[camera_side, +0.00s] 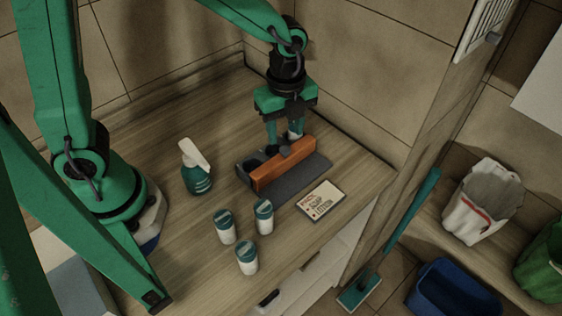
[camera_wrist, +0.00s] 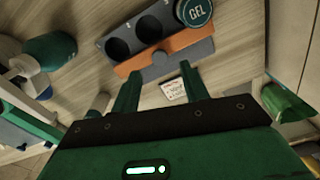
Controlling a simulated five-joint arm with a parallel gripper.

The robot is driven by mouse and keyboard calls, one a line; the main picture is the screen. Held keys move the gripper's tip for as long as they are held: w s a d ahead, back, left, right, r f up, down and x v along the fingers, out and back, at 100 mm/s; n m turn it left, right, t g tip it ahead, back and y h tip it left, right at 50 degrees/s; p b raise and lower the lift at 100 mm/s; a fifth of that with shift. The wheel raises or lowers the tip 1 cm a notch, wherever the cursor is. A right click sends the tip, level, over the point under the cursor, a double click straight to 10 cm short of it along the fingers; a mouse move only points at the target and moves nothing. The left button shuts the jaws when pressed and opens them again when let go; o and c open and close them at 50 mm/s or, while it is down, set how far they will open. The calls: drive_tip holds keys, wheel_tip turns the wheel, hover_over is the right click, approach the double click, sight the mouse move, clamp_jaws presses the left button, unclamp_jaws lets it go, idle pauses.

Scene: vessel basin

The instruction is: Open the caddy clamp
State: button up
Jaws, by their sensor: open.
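The caddy is a dark grey block (camera_side: 247,165) with an orange bar (camera_side: 285,168) along it, on the wooden counter. In the wrist view, the grey caddy (camera_wrist: 118,48) shows dark round wells beside the orange bar (camera_wrist: 130,68). A grey tab (camera_wrist: 160,58) stands out at the bar, ahead of and between my fingertips. My gripper (camera_side: 285,142) points down over the bar, close to the tab; its two fingers also show in the wrist view (camera_wrist: 158,80). It is open, with nothing held. Whether a finger touches the tab cannot be told.
A teal-lidded jar marked GEL (camera_wrist: 195,11) is at the caddy's end. Teal-lidded jars (camera_side: 226,228) stand in front, and a printed card (camera_side: 321,201) lies to the right. Tiled walls bound the counter behind.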

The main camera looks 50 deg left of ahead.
sight(285, 149)
drive_tip(key=shift+f, duration=2.55)
